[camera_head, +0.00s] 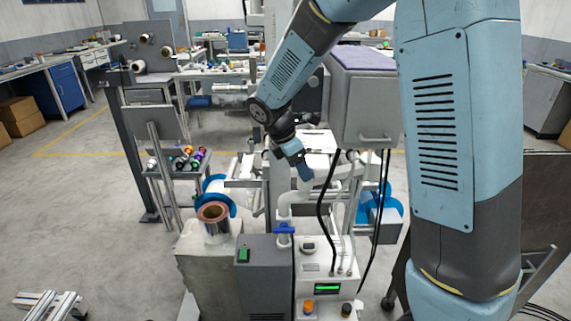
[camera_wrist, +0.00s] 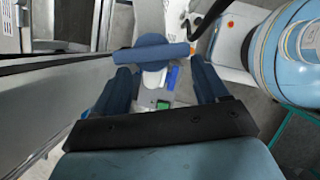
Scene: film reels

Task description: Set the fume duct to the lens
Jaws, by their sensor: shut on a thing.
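The fume duct (camera_head: 285,204) is a white bent pipe that rises from the grey and white machine in the middle. My gripper (camera_head: 304,172) is at its upper end in the head view, pointing down. In the wrist view my gripper (camera_wrist: 158,68) has its two blue fingers on either side of a rounded white piece of the duct (camera_wrist: 154,79) and is shut on it. A blue lever (camera_head: 284,229) sits low on the duct. I cannot pick out the lens for certain.
A grey box (camera_head: 262,280) with a green button and a white unit (camera_head: 326,285) with a green display stand below the duct. A copper-coloured reel (camera_head: 214,212) stands at left. Black cables (camera_head: 325,205) hang right of the duct. The floor at left is mostly clear.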

